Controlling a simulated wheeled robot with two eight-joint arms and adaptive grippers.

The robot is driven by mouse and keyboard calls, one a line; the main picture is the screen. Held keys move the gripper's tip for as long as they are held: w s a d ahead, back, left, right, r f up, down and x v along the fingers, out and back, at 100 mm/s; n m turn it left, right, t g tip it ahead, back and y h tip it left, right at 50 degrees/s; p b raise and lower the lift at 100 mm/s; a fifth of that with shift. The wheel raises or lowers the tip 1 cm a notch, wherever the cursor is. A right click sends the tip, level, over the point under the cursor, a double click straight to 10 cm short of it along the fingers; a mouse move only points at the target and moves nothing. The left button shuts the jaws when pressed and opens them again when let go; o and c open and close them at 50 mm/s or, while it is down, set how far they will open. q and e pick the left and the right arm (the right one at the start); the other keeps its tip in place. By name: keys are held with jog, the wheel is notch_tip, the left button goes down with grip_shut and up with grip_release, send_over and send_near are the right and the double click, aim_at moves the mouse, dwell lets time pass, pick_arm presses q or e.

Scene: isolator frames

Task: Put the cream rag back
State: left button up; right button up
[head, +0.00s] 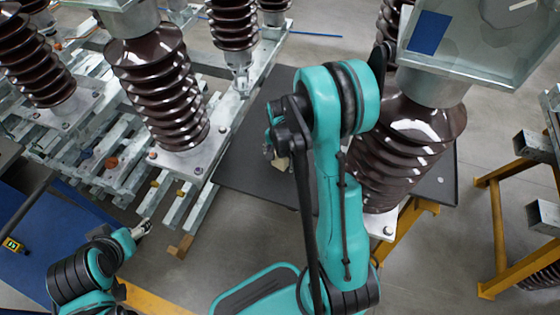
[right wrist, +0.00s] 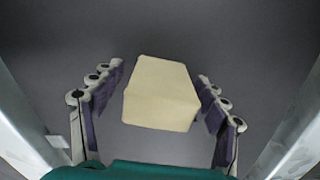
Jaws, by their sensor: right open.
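The cream rag (right wrist: 160,92) looks like a folded, block-shaped piece in the right wrist view. It lies between the two finger rows of my right gripper (right wrist: 157,112), which is open, with a gap visible on each side. In the head view only a small part of the rag (head: 282,163) shows, over a dark grey surface (head: 240,165), mostly hidden by my right arm. My left gripper (head: 142,229) is at the lower left, too small to tell its state.
Brown ribbed insulators (head: 160,85) stand on metal frames (head: 190,155) at the left. Another insulator (head: 405,150) stands close right of my right arm. A yellow stand (head: 497,235) is at the right. A blue mat (head: 45,235) lies at the lower left.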

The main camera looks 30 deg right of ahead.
jog(key=shift+r, duration=0.1)
jog(key=c, duration=1.2)
jog(key=shift+c, duration=0.2)
